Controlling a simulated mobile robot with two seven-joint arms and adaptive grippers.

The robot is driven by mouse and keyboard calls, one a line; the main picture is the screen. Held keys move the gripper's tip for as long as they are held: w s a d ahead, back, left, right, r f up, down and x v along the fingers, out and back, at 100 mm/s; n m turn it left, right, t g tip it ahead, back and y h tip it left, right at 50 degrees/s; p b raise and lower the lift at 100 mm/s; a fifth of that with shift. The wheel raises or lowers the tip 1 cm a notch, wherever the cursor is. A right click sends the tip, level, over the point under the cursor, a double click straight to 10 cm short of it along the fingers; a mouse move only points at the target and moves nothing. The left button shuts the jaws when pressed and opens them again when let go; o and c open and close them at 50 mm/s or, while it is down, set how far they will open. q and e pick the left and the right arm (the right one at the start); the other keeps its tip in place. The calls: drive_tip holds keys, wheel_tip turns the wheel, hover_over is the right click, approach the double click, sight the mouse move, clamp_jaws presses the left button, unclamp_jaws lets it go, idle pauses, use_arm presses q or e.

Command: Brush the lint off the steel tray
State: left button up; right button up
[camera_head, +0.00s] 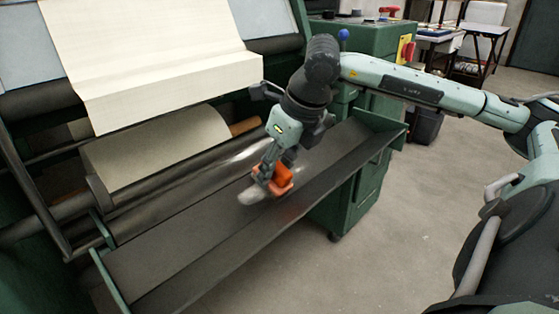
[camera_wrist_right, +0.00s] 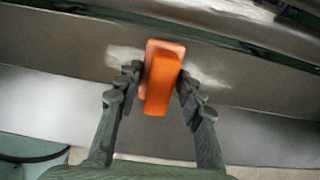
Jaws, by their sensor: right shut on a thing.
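The long grey steel tray (camera_head: 178,246) runs along the front of a green machine and fills much of the right wrist view (camera_wrist_right: 60,42). My right gripper (camera_head: 276,180) is over the middle of the tray, pointing down, shut on an orange brush (camera_head: 284,176). In the right wrist view the brush (camera_wrist_right: 162,80) sits between both fingers, and its bristles are hidden beneath it. A whitish patch of lint (camera_head: 252,195) lies by the brush; it also shows to the brush's left in the wrist view (camera_wrist_right: 124,58). My left gripper is not in view.
A roll of cream cloth (camera_head: 160,148) and metal bars lie behind the tray, with a cream sheet (camera_head: 150,60) hanging above. A green cabinet (camera_head: 352,195) stands at the tray's right end. The floor in front is clear.

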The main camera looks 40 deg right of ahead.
drive_tip(key=shift+s+a+r+p, duration=0.1)
drive_tip(key=shift+a+r+p, duration=0.15)
drive_tip(key=shift+a+p, duration=0.65)
drive_tip(key=shift+a+f, duration=0.25)
drive_tip(key=shift+a, duration=0.6)
drive_tip(key=shift+s+a+r+p, duration=0.1)
drive_tip(key=shift+a+p, duration=0.55)
drive_tip(key=shift+a, duration=0.35)
drive_tip(key=shift+s+a, duration=0.1)
drive_tip(key=shift+a, duration=0.75)
drive_tip(key=shift+p+v, duration=1.4)
drive_tip(key=shift+v, duration=1.55)
